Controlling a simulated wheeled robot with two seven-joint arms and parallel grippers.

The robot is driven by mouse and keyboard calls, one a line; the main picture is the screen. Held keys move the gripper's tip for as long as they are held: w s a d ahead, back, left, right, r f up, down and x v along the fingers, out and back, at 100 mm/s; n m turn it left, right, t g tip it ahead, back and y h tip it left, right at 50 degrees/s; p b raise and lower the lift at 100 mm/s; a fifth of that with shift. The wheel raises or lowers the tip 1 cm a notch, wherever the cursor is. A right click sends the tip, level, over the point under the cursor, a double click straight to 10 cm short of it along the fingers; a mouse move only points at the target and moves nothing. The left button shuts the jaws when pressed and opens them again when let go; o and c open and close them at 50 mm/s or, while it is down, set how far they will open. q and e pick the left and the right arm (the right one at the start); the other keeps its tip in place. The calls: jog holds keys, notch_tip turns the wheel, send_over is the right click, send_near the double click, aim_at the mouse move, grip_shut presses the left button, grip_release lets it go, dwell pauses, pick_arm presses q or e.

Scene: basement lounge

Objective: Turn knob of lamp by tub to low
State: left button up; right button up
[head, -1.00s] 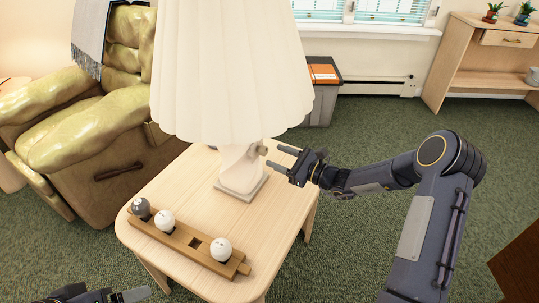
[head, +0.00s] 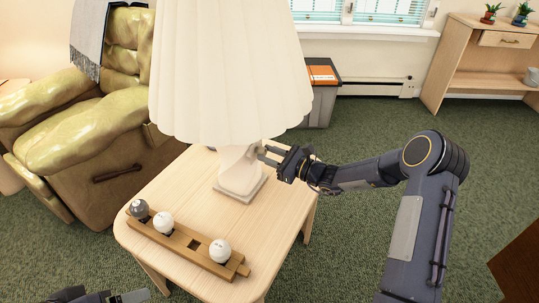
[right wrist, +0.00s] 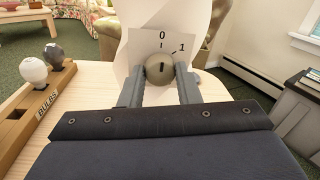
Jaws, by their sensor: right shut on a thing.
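The lamp has a white pleated shade (head: 228,75) and a pale base (head: 238,180), and it stands on a light wooden side table (head: 190,200). Its round beige knob (right wrist: 160,69) shows in the right wrist view, in front of a plate marked 0 and 1. The knob's dark mark is about upright, toward the 0. My right gripper (head: 262,154) is shut on the knob, one finger on each side. In the head view the fingers mostly hide the knob. My left gripper (head: 130,296) is cut off at the bottom edge, so its opening is unclear.
A wooden rack (head: 190,243) with white and grey bulbs lies on the table's front left; it reads BULBS in the wrist view. A grey tub (head: 322,100) with an orange item on top stands behind. A green recliner (head: 95,150) is at left.

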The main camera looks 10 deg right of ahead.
jog(key=m+p, duration=0.3)
jog(key=m, duration=0.1)
jog(key=shift+r, duration=0.2)
jog(key=m+p, duration=0.3)
jog(key=shift+m, duration=0.4)
jog(key=shift+f+m+p, duration=0.1)
jog(key=shift+m+p, duration=0.4)
jog(key=shift+m, duration=0.3)
jog(key=o, duration=1)
